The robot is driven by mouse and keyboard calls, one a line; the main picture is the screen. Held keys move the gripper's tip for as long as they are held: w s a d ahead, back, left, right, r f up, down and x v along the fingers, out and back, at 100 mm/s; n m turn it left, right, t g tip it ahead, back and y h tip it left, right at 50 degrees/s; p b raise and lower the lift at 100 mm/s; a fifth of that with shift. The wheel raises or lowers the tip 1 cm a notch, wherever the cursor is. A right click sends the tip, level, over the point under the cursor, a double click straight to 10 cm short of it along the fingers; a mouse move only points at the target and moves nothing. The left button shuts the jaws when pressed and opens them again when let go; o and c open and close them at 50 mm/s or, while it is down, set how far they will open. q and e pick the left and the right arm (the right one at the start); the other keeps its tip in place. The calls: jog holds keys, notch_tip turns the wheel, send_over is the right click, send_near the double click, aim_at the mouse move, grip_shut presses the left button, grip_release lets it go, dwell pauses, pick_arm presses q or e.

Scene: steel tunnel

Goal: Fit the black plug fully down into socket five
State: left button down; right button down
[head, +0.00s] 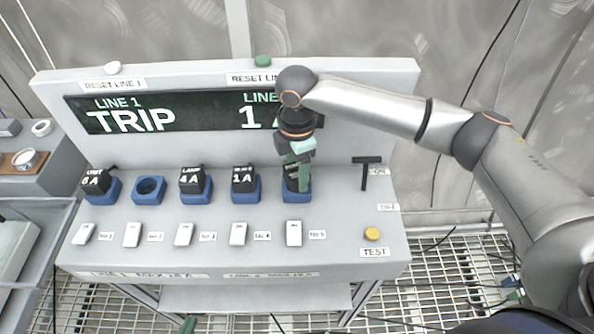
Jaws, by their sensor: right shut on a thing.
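My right gripper (303,176), with green fingers, reaches down over the rightmost blue socket, socket five (297,196). It is shut on the black plug (290,172), which is at the socket's top. The gripper hides much of the plug, so I cannot tell how deep it sits. A green tip at the bottom edge looks like my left gripper (188,325); its jaws cannot be made out.
Black plugs sit in socket one (103,192), socket three (196,190) and socket four (245,188); socket two (149,190) is empty. White switches stand in front. A display (170,114) reads TRIP for line 1. A black T-handle (366,170) and yellow test button (372,234) are right.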

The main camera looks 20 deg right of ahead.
aim_at(297, 171)
jog(key=shift+f, duration=0.3)
jog(key=shift+f, duration=0.1)
jog(key=shift+c, duration=0.6)
grip_release()
notch_tip(297, 171, up, 12)
jog(key=shift+s, duration=0.1)
dwell(0.4)
